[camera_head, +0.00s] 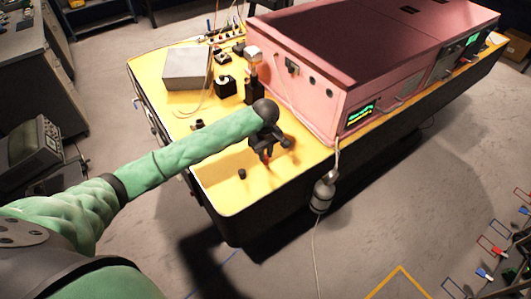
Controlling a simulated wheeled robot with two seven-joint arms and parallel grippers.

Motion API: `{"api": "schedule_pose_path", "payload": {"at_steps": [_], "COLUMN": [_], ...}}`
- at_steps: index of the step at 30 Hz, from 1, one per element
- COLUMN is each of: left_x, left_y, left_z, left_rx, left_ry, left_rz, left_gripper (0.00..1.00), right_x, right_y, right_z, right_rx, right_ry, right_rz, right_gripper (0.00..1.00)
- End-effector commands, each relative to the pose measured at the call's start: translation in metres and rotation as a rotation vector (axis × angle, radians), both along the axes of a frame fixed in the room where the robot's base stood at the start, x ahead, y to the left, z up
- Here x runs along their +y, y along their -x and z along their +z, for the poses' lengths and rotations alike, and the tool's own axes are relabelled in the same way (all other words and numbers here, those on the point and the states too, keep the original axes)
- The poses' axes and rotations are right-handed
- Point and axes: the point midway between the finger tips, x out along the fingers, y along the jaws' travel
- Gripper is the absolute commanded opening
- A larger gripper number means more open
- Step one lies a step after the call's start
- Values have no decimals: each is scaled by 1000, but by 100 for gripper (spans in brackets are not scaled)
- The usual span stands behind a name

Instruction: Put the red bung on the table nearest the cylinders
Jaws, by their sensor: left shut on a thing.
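My left gripper (267,157) is over the yellow-topped table (225,198), near its front right part. It is shut on a small red thing, the red bung (267,160), which shows only as a bit of red between the dark fingers. I cannot tell whether the bung touches the tabletop. A small black cylinder (242,174) stands on the table to the left of the gripper. A grey cylinder-shaped bottle (323,194) is beside the table's right edge, below the pink cabinet. My right gripper is not in view.
A large pink cabinet (320,98) fills the table's right side, close to the gripper. A grey box (187,67) and several small black parts stand toward the back. The table's front corner is mostly bare. An old monitor (38,148) is at the left.

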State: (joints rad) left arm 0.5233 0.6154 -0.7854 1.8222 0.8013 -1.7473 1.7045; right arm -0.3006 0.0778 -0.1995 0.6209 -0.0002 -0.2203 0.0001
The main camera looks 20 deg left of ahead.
Motion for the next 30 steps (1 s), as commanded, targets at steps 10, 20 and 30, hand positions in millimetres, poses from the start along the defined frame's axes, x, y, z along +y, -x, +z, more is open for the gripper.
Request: {"api": "schedule_pose_path", "payload": {"at_steps": [10, 20, 30], "left_x": [0, 0, 0], "left_y": [0, 0, 0], "left_z": [-4, -9, -10], "left_rx": [0, 0, 0], "left_ry": [0, 0, 0], "left_rz": [0, 0, 0], "left_gripper": [0, 0, 47], "right_x": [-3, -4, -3], "right_y": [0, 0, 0], "right_z": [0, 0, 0], "right_rx": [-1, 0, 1], "right_ry": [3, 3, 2], "right_rz": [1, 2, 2], "right_gripper": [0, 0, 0]}}
